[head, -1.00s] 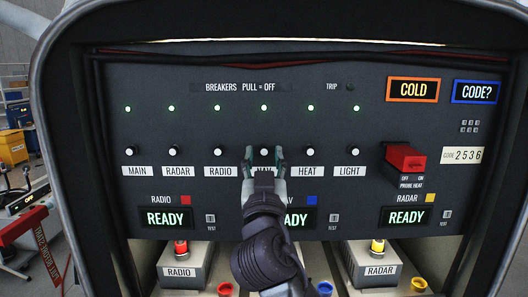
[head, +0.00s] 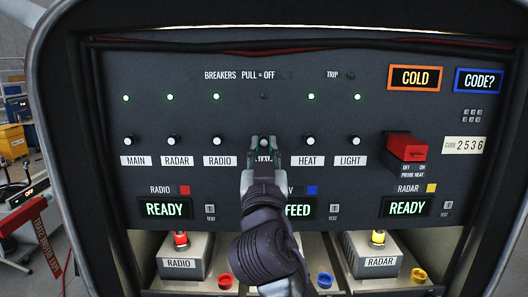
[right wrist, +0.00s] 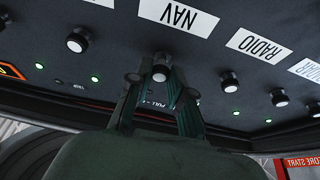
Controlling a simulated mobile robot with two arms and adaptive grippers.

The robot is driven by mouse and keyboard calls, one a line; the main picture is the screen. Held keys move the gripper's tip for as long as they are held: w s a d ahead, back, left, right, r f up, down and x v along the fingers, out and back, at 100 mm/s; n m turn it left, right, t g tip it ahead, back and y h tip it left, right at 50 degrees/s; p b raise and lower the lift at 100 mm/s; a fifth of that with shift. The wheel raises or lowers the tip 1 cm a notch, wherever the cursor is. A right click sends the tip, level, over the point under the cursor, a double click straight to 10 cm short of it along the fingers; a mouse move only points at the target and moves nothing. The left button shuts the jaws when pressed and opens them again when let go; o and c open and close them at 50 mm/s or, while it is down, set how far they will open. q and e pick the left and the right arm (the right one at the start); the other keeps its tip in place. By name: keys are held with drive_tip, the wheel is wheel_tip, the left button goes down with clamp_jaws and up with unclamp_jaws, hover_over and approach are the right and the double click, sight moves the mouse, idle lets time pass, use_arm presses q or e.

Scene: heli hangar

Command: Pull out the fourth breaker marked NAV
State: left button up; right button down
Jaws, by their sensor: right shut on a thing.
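My right gripper (head: 264,146) is at the fourth breaker of the row, in front of its label. In the right wrist view its fingers stand on either side of the NAV breaker knob (right wrist: 161,70), a dark knob with a pale tip, and are shut on it. The NAV label (right wrist: 178,16) reads clearly there; in the head view the gripper mostly hides it. The light above this breaker (head: 264,96) is dark, while the other breakers' lights are green. The middle display (head: 299,209) shows FEED, partly covered by my arm. My left gripper is not in view.
The RADIO knob (head: 218,141) and HEAT knob (head: 310,141) flank the gripper closely. A red guarded switch (head: 406,147) sits at the right. Below the panel stand the RADIO box (head: 182,263) and RADAR box (head: 380,263).

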drive_tip(key=shift+s+f, duration=0.15)
drive_tip(key=shift+s, duration=0.1)
drive_tip(key=shift+w, duration=0.1)
drive_tip(key=c, duration=1.5)
unclamp_jaws()
drive_tip(key=o, duration=0.5)
drive_tip(key=shift+s, duration=0.25)
drive_tip(key=shift+c, duration=0.2)
drive_tip(key=v, duration=0.7)
drive_tip(key=shift+s, duration=0.2)
